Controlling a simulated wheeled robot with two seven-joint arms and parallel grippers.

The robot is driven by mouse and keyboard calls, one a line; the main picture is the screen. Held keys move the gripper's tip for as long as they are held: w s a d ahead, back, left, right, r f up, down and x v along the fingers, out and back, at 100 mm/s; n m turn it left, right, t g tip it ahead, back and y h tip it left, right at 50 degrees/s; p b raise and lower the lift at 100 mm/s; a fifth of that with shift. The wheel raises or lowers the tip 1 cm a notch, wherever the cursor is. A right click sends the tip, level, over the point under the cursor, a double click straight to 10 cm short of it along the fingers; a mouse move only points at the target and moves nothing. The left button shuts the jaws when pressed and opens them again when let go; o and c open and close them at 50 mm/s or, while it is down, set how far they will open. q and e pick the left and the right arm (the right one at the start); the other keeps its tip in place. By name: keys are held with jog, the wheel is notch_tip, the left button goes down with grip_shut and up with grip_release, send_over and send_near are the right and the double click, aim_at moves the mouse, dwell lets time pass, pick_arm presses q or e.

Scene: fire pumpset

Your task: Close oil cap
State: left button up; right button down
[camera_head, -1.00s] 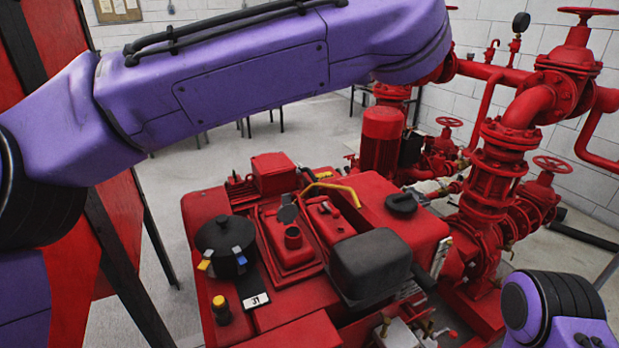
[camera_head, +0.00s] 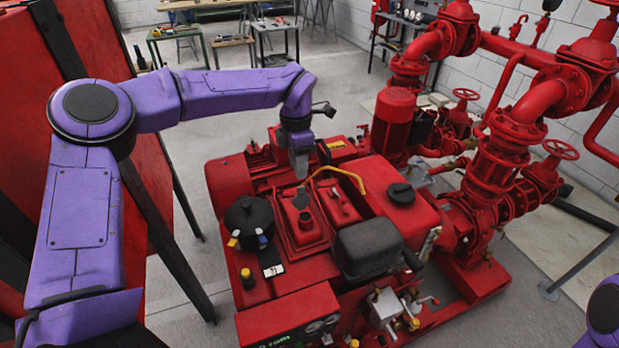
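The red pump engine fills the middle of the head view. The oil filler neck (camera_head: 305,219) stands up from its red top plate. The small dark grey oil cap (camera_head: 301,199) is at the rear edge of the neck, tilted up and off the opening. My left gripper (camera_head: 300,171) points down just behind and above the cap. Its fingertips are small and partly merge with the cap, so I cannot tell whether they touch it or are open or shut. My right gripper is out of view; only part of my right arm shows at the lower right.
A yellow hose (camera_head: 345,173) arches right of the gripper. A black round lid (camera_head: 250,218) and a dark box-shaped cover (camera_head: 370,250) flank the filler. Red pipes and valves (camera_head: 505,150) stand at the right. Tables with tools (camera_head: 272,25) are far back.

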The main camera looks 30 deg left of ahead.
aim_at(301, 187)
pick_arm(q)
jog(key=f, duration=0.6)
jog(key=shift+d+f+p, duration=0.25)
jog(key=shift+p, duration=0.15)
grip_shut()
dwell(0.8)
